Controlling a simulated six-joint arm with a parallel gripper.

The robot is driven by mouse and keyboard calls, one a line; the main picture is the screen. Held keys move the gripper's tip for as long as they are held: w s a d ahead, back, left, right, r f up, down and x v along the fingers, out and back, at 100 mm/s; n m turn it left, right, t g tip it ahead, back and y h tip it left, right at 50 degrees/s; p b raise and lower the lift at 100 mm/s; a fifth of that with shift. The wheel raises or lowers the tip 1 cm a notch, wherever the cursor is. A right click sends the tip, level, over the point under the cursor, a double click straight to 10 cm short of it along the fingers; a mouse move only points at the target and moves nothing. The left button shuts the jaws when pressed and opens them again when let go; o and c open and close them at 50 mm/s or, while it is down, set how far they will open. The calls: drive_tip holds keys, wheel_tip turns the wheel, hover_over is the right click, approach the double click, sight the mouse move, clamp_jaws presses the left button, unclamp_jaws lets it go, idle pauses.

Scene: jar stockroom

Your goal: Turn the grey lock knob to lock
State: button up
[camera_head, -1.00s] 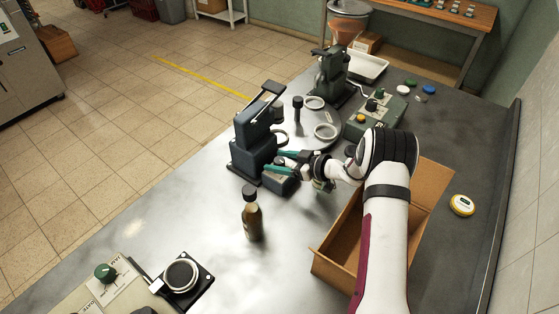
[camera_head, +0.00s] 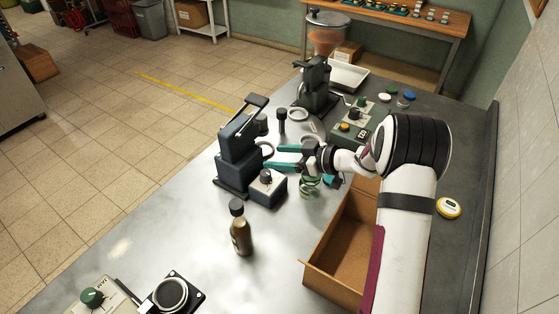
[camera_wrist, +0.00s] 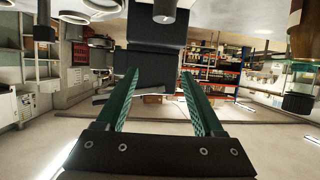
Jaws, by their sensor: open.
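In the head view a small grey box with a dark grey knob (camera_head: 267,176) on top stands at the foot of the dark blue-grey press (camera_head: 237,155). A pale mark shows on the knob; its lettering is too small to read. My gripper (camera_head: 277,157) is open and empty, its two teal fingers pointing left toward the press, above and behind the knob box. The fingers look apart from the knob. In the wrist view, which looks upside down, the open gripper (camera_wrist: 160,73) has the dark press body (camera_wrist: 155,65) beyond its fingertips. I cannot clearly identify the knob there.
A brown bottle (camera_head: 241,232) stands in front of the knob box. An open cardboard box (camera_head: 338,277) is under my arm. A second press (camera_head: 314,88) and a control box (camera_head: 366,125) stand behind. A green-knobbed panel (camera_head: 92,297) is at front left. Bare metal lies around the bottle.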

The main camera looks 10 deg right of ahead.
sight(266, 173)
drive_tip(key=shift+a, duration=0.1)
drive_tip(key=f+m+t+h, duration=0.1)
drive_tip(key=f, duration=0.1)
drive_tip(key=a+f+m+t+h, duration=0.1)
drive_tip(key=f+m+h, duration=0.1)
drive_tip(key=s+f+m+t+h, duration=0.1)
drive_tip(key=f, duration=0.2)
drive_tip(key=shift+a+m, duration=0.2)
drive_tip(key=shift+m, duration=0.1)
drive_tip(key=x, duration=0.5)
drive_tip(key=shift+r, duration=0.1)
clamp_jaws()
